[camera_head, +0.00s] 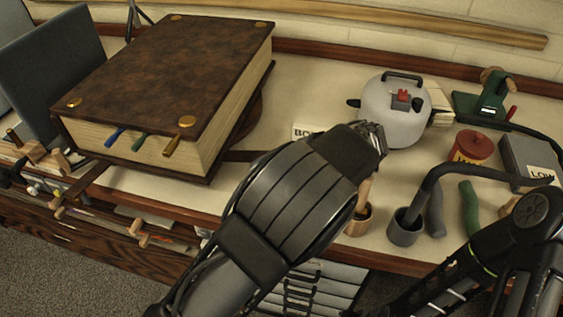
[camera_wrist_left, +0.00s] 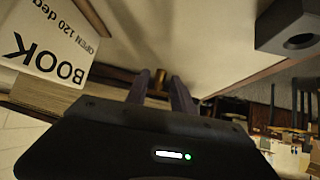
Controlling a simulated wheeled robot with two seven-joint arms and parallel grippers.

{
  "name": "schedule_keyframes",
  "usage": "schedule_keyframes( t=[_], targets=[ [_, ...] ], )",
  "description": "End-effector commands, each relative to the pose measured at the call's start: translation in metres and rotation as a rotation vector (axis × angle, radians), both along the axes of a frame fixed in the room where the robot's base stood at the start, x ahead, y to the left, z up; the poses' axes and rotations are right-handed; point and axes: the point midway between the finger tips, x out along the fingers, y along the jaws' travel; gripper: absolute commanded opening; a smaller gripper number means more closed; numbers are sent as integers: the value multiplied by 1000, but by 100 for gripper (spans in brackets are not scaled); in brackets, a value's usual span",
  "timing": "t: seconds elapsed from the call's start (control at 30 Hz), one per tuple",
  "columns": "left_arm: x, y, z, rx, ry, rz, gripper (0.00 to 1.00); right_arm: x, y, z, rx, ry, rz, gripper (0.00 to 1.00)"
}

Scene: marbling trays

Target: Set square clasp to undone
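The large brown book (camera_head: 170,65) lies closed at the left of the head view, with gold corner pieces and blue, green and gold tabs at its page edge. I cannot pick out a square clasp for certain. My left gripper (camera_head: 372,137) is right of the book, and its arm hides part of the table. In the left wrist view its two dark fingers (camera_wrist_left: 160,85) are apart. A small brass-coloured piece (camera_wrist_left: 157,82) shows between them, and I cannot tell if they touch it.
A "BOOK OPEN 120 deg" label (camera_wrist_left: 50,45) stands near my left gripper. A white kettle-like pot (camera_head: 392,110), a red tin (camera_head: 472,147), a grey box (camera_head: 525,155) and a dark cup (camera_head: 405,228) crowd the right. Wooden toggles (camera_head: 60,203) line the table's front left.

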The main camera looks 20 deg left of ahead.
Motion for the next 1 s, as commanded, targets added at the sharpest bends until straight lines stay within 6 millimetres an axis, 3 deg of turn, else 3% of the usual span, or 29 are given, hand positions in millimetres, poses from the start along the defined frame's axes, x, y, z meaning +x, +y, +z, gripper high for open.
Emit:
schedule_keyframes(
  t=[0.47,1.0],
  targets=[
    [0,-4,5,2,-2,-1,38,0,0,0,0,0,0,43],
    [-14,-58,48,1,0,0,38,0,0,-5,0,0,0,43]
  ],
)
